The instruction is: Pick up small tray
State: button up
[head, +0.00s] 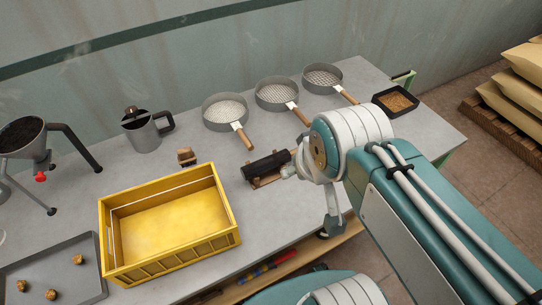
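The small tray (381,101) looks like the dark, square, shallow one near the right end of the grey table. It holds tan grain and sits flat, beyond my arm's white joint. My gripper (327,232) seems to be the pale and dark part hanging below that joint, near the table's front edge. It is to the left of the tray, on the nearer side, and apart from it. My arm hides much of it, and its fingers are too small to read.
Three round sieves (226,112) with wooden handles line the table's back. A dark cylinder (266,165) on a wooden stand lies near my wrist. A yellow crate (225,243), a metal jug (141,136) and a grey tray (52,262) stand left. Stacked sacks (510,100) are right.

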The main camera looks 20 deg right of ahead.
aim_at(395, 102)
jog(key=l+z, duration=0.2)
jog(key=z, duration=0.2)
jog(key=l+z, duration=0.2)
jog(key=z, duration=0.15)
jog(key=l+z, duration=0.25)
jog(key=z, duration=0.15)
jog(key=i+l+u, duration=0.4)
jog(key=l, duration=0.25)
jog(key=i+l+u, duration=0.2)
jog(key=l, duration=0.15)
jog(key=i+l+u, duration=0.15)
jog(key=l, duration=0.2)
